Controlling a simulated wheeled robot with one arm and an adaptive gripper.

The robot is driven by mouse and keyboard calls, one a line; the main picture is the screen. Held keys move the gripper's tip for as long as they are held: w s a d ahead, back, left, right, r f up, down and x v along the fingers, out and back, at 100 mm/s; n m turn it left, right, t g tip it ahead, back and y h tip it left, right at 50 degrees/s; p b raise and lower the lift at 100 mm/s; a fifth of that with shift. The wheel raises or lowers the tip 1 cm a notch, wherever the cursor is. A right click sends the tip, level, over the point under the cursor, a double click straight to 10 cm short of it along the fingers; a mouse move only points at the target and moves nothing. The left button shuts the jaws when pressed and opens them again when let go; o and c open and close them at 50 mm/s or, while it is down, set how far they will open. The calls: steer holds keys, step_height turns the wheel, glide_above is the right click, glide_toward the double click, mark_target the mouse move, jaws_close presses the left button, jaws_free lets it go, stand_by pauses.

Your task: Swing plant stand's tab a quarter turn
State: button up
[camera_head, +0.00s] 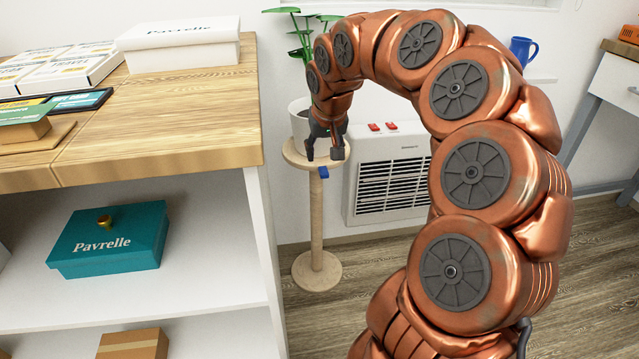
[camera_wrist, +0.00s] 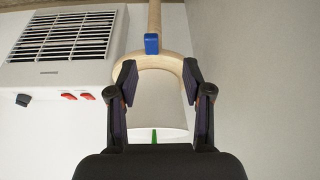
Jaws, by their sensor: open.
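The plant stand (camera_head: 317,220) is pale wood with a round top, a post and a round base. Its small blue tab (camera_head: 323,172) sits at the front edge of the top, and in the wrist view the tab (camera_wrist: 152,43) lies by the rim where the post meets it. A white pot (camera_wrist: 156,100) with a green plant (camera_head: 296,35) stands on the top, partly hidden by my arm. My gripper (camera_head: 324,150) is open and empty above the stand's front edge. In the wrist view its fingertips (camera_wrist: 158,72) are apart, short of the tab.
A white heater (camera_head: 388,180) with red switches stands right of the stand. A wooden-topped shelf unit (camera_head: 170,110) with boxes fills the left. A blue mug (camera_head: 523,50) is at the back right. Open floor (camera_head: 400,255) lies in front of the heater.

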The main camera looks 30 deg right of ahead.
mark_target(324, 172)
steer(key=b+x, duration=0.1)
steer(key=x, duration=0.2)
steer(key=d+b+x, duration=0.1)
steer(key=x, duration=0.2)
steer(key=b+x, duration=0.1)
steer(key=x, duration=0.3)
steer(key=shift+w+d+r+b, duration=0.15)
steer(key=shift+w+d+b, duration=0.15)
steer(key=shift+w+d, duration=0.1)
steer(key=shift+c, duration=0.4)
jaws_close()
